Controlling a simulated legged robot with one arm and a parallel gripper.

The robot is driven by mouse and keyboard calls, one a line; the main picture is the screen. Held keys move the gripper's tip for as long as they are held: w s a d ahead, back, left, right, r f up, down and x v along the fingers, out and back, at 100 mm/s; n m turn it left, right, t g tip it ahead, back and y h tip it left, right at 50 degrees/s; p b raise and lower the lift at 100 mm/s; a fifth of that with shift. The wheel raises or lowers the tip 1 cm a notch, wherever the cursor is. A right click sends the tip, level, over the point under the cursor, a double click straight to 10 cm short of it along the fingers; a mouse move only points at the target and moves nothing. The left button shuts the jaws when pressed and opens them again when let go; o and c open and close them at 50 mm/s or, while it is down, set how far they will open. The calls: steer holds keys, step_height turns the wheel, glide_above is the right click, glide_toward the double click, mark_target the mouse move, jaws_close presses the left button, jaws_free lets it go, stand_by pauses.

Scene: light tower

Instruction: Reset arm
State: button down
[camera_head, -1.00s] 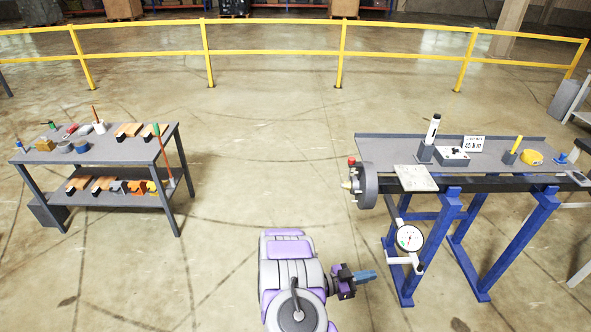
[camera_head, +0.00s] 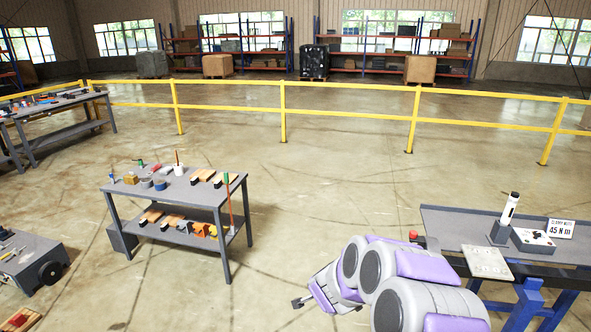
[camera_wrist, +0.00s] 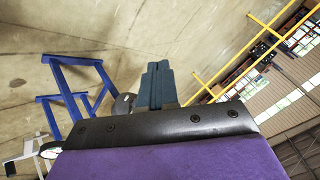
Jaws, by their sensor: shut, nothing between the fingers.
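My arm, grey and purple, is folded low in the lower middle of the head view, with its links bunched in front of the right-hand workbench. My gripper (camera_wrist: 155,86) shows in the wrist view as two blue-grey fingers pressed together, with nothing between them. The fingers point out over open concrete floor, clear of any object. In the head view the fingers cannot be made out clearly; a small dark tip sticks out at the left end of the arm.
A two-level tool table (camera_head: 205,192) stands left. Floor between them is clear. A yellow railing (camera_head: 350,116) crosses behind.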

steer(key=s+a+r+n+g+y, duration=0.2)
steer(key=s+a+r+n+y, duration=0.15)
steer(key=s+a+r, duration=0.35)
steer(key=s+a+r+n+g+y, duration=0.1)
steer(key=s+a+r+n+y, duration=0.1)
steer(key=s+a+r+n, duration=0.5)
steer(key=s+d+g+h, duration=0.1)
steer(key=s+d, duration=0.4)
steer(key=s, duration=0.6)
steer(key=s+d+r+g+h, duration=0.1)
steer(key=s+d+g, duration=0.3)
steer(key=s, duration=0.8)
steer(key=s+d+g+h, duration=0.2)
steer(key=s+d, duration=0.6)
steer(key=s, duration=0.3)
steer(key=shift+s+d+r+n+g, duration=0.15)
steer(key=shift+d+r+n+g, duration=0.1)
steer(key=shift+n+g, duration=0.1)
steer(key=shift+d+h, duration=0.15)
steer(key=shift+h, duration=0.1)
